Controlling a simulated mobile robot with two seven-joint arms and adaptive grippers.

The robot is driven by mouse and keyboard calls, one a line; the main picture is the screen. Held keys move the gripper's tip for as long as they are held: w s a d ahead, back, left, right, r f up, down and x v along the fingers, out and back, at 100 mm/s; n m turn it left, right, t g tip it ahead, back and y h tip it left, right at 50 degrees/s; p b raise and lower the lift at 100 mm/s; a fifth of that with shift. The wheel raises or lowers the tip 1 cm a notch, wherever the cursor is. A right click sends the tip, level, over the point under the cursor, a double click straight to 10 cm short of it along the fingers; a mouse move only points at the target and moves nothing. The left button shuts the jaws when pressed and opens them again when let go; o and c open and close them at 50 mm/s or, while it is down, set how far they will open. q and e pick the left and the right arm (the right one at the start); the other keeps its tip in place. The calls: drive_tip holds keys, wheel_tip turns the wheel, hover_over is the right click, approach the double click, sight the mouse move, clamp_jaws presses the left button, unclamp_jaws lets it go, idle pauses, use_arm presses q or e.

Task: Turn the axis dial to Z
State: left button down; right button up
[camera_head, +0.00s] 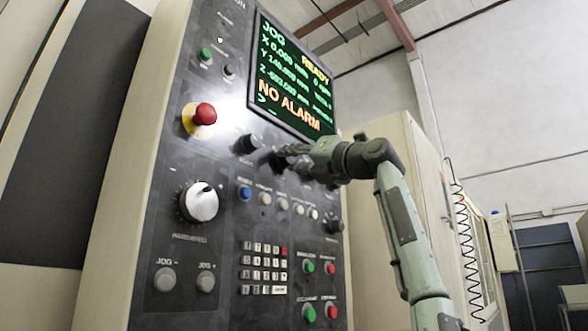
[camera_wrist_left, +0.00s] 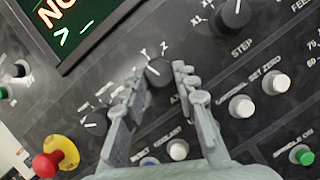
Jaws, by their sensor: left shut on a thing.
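The axis dial (camera_wrist_left: 158,73) is a dark round knob on the grey panel. In the left wrist view it sits between the tips of my left gripper (camera_wrist_left: 159,76), with the letters Y and Z printed just above it. The fingers are shut on its sides. I cannot tell for sure which letter its mark points to. In the head view my left gripper (camera_head: 287,155) reaches the dial row below the screen. The dial there is mostly hidden by the fingers. My right gripper is not in view.
The screen (camera_head: 290,80) reads JOG, READY and NO ALARM. Close by are another dark dial (camera_head: 247,144), the STEP dial (camera_wrist_left: 235,12) and a row of round buttons (camera_head: 282,204). A red emergency stop (camera_head: 204,114) and the silver handwheel (camera_head: 199,202) stand to the left.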

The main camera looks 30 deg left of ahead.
use_arm(q)
drive_tip(key=shift+f+m+t, duration=0.1)
drive_tip(key=shift+m+t, duration=0.3)
drive_tip(key=shift+m, duration=0.3)
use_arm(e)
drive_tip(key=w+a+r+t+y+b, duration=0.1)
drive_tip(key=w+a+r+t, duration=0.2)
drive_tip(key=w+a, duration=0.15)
use_arm(q)
drive_tip(key=shift+s+r+m+t+h+p, duration=0.2)
drive_tip(key=shift+m+h, duration=0.65)
drive_tip(key=shift+m, duration=1.35)
drive_tip(key=shift+r+m+t+h+p, duration=0.2)
drive_tip(key=shift+m+t+h+p, duration=0.5)
drive_tip(key=shift+m, duration=1.5)
drive_tip(key=shift+s+r+m+h+p, duration=0.15)
drive_tip(key=shift+m+h, duration=0.9)
drive_tip(key=shift+m, duration=1.15)
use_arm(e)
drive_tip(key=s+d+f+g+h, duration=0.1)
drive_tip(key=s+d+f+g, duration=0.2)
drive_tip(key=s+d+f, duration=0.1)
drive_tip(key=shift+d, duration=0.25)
use_arm(q)
drive_tip(key=c, duration=1.2)
unclamp_jaws()
drive_tip(key=shift+a, duration=0.1)
drive_tip(key=shift+o, duration=0.2)
